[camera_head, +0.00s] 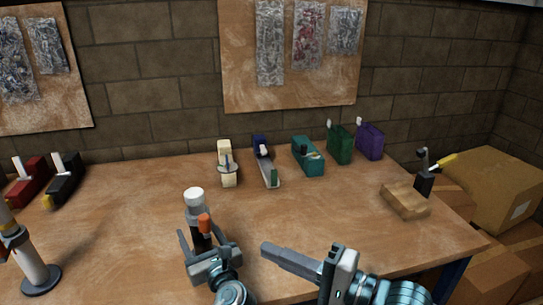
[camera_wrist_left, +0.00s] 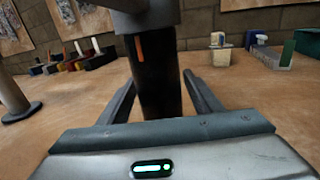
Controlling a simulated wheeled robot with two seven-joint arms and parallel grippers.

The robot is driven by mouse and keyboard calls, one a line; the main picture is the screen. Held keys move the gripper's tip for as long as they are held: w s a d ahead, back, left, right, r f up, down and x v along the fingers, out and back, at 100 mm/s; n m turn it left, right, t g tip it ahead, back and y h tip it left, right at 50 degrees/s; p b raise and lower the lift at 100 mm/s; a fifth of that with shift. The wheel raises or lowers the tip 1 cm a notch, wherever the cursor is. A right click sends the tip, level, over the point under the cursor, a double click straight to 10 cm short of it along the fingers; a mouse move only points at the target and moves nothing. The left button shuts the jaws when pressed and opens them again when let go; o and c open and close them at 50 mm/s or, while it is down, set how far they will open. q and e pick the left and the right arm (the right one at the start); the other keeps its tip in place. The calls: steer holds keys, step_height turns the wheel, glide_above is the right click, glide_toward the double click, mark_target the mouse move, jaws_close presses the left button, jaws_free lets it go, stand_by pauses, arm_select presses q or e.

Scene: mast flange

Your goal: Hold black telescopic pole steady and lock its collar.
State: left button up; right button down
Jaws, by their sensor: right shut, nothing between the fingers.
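The black telescopic pole (camera_head: 201,239) stands upright in front of my left side, with a pale cap (camera_head: 194,195) and an orange lever (camera_head: 205,223) near its collar. In the left wrist view the dark shaft (camera_wrist_left: 158,85) fills the middle, with an orange strip on it and the grey collar (camera_wrist_left: 145,14) at the top edge. My left gripper (camera_head: 198,241) is open, its fingers on either side of the shaft. The wrist view shows gaps beside the shaft; contact at the tips is unclear. My right gripper (camera_head: 268,249) is shut and empty, to the right of the pole, pointing left.
A white post on a dark round base (camera_head: 40,279) stands at the left. Red and black tools (camera_head: 64,178) and several coloured holders (camera_head: 308,156) line the back. A wooden block with a clamp (camera_head: 405,200) is at right. Cardboard boxes (camera_head: 490,185) stand beyond the table. The middle is clear.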

arm_select(q)
steer(key=shift+s, duration=0.1)
steer(key=v, duration=1.2)
stand_by(0.4)
